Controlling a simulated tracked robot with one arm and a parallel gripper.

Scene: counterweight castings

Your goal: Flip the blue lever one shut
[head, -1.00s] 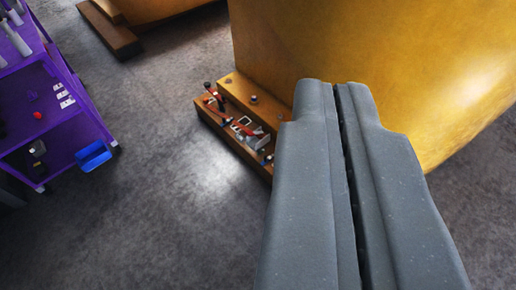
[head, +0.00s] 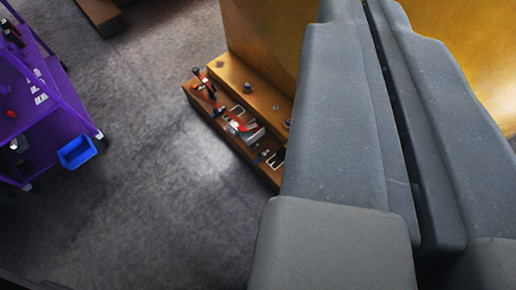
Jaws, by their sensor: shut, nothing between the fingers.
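My gripper (head: 364,10) fills the right side of the view, its two long grey fingers shut with only a thin dark gap between them and nothing held. A brown ledge (head: 268,92) at the foot of a yellow casting carries a row of small clamps. A red-handled clamp (head: 205,86) is at the far end, and another red and silver clamp (head: 242,128) is nearer. A small bluish part (head: 262,157) shows close to the left edge of my fingers; its lever position is too small to tell. The near end of the row is hidden behind my gripper.
The yellow casting (head: 270,35) rises behind the ledge and my fingers. A purple cart (head: 60,105) with a blue bin (head: 76,152) stands at the left. Another brown block (head: 101,15) is at the top. The grey floor (head: 150,190) between cart and ledge is clear.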

